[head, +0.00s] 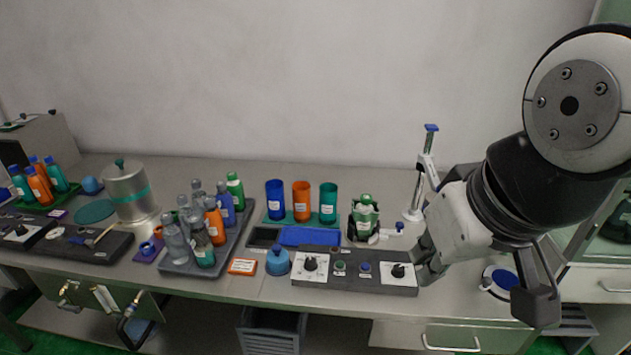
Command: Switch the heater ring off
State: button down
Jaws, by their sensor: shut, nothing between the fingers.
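A dark ring-shaped holder (350,236), which looks like the heater ring, stands around a green-capped bottle (367,212) behind the control panel. The grey control panel (330,283) lies near the counter's front edge. It has a black knob on a white dial plate at the left (310,263) and another at the right (398,271). A green button (340,266) and a blue button (365,268) sit between them. The labels are too small to read. My gripper (428,270) is shut and empty, just right of the right knob; whether it touches the panel is unclear.
Blue, orange and teal cups (301,201) stand behind a blue pad (310,236). A grey tray (190,269) of bottles is left of a blue domed object (278,262). A post stand (418,190) rises behind my gripper. My arm covers the right side.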

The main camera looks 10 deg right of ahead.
aim_at(397, 271)
jog(key=z, duration=0.4)
jog(key=k+l+u, duration=0.15)
jog(key=l, duration=0.15)
jog(key=l+u, duration=0.15)
jog(key=l, duration=0.15)
jog(key=k, duration=0.7)
jog(key=i+l, duration=0.1)
jog(key=i, duration=0.35)
jog(key=i+l+u, duration=0.1)
jog(key=i, duration=0.4)
